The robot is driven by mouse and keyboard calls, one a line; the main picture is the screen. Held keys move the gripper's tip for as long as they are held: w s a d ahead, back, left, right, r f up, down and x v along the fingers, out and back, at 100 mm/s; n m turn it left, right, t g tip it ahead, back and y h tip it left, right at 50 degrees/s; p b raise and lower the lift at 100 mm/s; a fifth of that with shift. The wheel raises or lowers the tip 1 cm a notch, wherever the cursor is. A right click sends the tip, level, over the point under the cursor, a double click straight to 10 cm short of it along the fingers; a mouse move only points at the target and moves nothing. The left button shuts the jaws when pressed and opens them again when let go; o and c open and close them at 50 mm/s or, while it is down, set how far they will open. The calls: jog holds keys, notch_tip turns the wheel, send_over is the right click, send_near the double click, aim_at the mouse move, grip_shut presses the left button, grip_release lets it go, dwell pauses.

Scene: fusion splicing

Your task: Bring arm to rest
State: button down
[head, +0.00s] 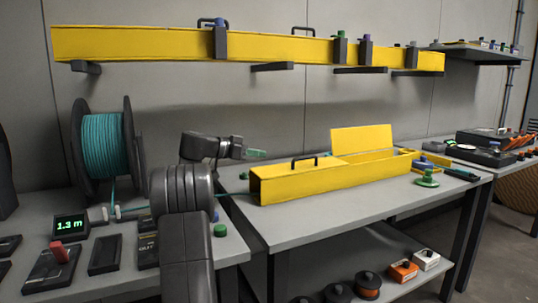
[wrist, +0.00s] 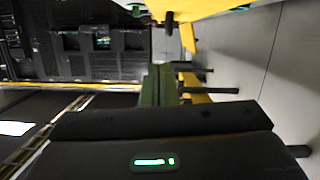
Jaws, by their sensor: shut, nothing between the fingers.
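My arm rises in the middle foreground of the head view. My gripper (head: 256,154) is at its end, pointing right, above the gap between the left bench and the middle bench. Its greenish fingers are shut and empty. In the wrist view the closed fingers (wrist: 158,84) stick out past the dark gripper body, with nothing between them. The gripper touches nothing that I can see.
A long yellow trough (head: 285,184) with a raised lid lies on the middle bench (head: 310,228), right of my gripper. A yellow wall rail (head: 150,44) runs above. A teal cable reel (head: 103,143) and a 1.3 m display (head: 70,226) stand at left.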

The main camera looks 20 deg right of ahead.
jog(key=shift+a+r, duration=0.1)
jog(key=shift+a, duration=0.35)
jog(key=b, duration=0.2)
send_over(281, 172)
jog(key=a, duration=0.2)
jog(key=shift+s+a+f, duration=0.1)
jog(key=shift+s+f, duration=0.1)
jog(key=shift+f, duration=0.35)
jog(key=shift+s+f, duration=0.15)
jog(key=shift+f, duration=0.4)
jog(key=f, duration=0.1)
jog(key=d+f, duration=0.2)
jog(key=shift+w, duration=0.3)
jog(key=shift+s+f, duration=0.15)
jog(key=shift+f, duration=0.5)
jog(key=shift+r, duration=0.1)
